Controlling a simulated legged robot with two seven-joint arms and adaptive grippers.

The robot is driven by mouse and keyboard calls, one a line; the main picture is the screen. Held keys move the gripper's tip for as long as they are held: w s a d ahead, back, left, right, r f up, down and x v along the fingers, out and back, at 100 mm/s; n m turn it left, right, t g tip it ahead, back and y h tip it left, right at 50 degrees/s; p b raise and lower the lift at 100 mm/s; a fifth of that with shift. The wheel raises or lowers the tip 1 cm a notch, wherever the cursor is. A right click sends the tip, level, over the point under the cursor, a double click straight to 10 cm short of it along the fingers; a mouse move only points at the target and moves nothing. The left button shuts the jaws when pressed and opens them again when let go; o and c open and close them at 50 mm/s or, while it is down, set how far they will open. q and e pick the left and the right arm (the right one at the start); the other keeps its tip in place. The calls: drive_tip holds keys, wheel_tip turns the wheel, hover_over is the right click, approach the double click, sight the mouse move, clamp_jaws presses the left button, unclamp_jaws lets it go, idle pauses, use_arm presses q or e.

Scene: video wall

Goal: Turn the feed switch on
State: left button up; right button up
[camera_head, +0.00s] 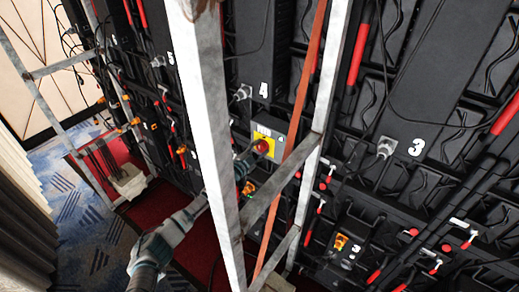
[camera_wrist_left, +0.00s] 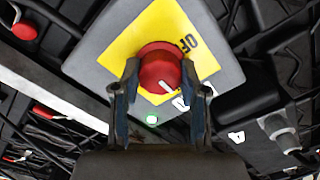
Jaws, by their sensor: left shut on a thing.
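The feed switch is a red round knob (camera_head: 262,146) on a yellow plate on a grey box, fixed to the black wall of panels. In the left wrist view the knob (camera_wrist_left: 160,66) has a white mark pointing to the lower right. "OFF" is printed at the plate's upper right; another label below it is partly hidden by a finger. A small green light (camera_wrist_left: 152,120) glows on the box. My left gripper (camera_head: 250,160) reaches behind a metal post to the knob. In the left wrist view its two fingers (camera_wrist_left: 160,88) are closed on either side of the knob. My right gripper is not in view.
A pale metal post (camera_head: 210,110) stands in front of my left arm, with a second post (camera_head: 325,100) to its right and crossbars between. An orange strap (camera_head: 303,90) runs beside the switch. Cables and red handles cover the wall. Carpet (camera_head: 75,200) shows at lower left.

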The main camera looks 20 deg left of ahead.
use_arm(q)
drive_tip(key=shift+f+m, duration=0.3)
drive_tip(key=shift+f, duration=0.15)
drive_tip(key=o, duration=1.1)
drive_tip(key=shift+o, duration=0.2)
drive_tip(key=shift+a+r, duration=0.1)
drive_tip(key=shift+r, duration=0.1)
drive_tip(key=v, duration=1.1)
drive_tip(key=shift+s+a, duration=0.25)
drive_tip(key=shift+s, duration=0.1)
